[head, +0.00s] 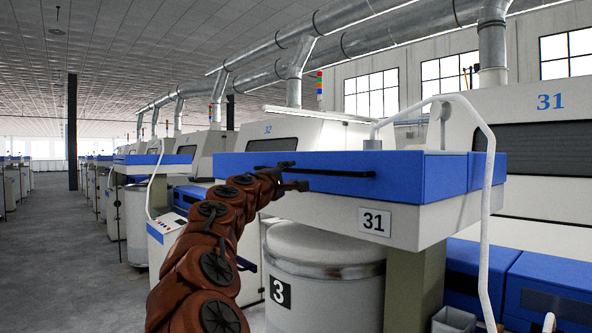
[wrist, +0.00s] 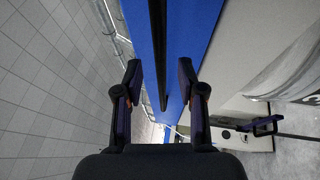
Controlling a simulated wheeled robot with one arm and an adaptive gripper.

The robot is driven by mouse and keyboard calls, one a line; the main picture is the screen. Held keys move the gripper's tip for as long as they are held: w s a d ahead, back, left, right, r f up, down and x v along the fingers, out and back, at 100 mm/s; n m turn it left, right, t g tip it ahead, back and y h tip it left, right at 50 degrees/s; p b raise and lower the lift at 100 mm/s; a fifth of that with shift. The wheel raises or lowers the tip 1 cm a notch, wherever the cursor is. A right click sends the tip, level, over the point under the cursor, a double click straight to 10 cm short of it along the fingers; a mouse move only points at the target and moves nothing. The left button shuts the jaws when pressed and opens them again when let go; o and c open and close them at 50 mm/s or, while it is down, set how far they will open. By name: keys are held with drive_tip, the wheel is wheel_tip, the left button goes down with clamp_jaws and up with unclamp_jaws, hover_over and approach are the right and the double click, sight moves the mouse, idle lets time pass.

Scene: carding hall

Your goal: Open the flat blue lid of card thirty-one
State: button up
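The flat blue lid (head: 425,178) lies level on top of the pale cabinet marked 31 (head: 374,222) and looks shut. A thin black bar handle (head: 345,173) runs along its front face. My gripper (head: 297,175) is at the left part of this bar in the head view, in front of the blue face. In the wrist view my gripper (wrist: 160,72) is open, with one finger on each side of the black bar (wrist: 158,35). The blue lid (wrist: 190,30) fills the space behind it. I cannot tell whether the fingers touch the bar.
A white bent pipe (head: 487,210) rises in front of the lid's right end. A large can (head: 330,285) marked 3 stands under the cabinet. Card 32 (head: 285,135) and more machines stand behind. The aisle floor (head: 70,250) at left is clear.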

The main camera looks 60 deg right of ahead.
sight(295, 172)
drive_tip(key=shift+p+x, duration=0.5)
drive_tip(key=shift+x, duration=1.65)
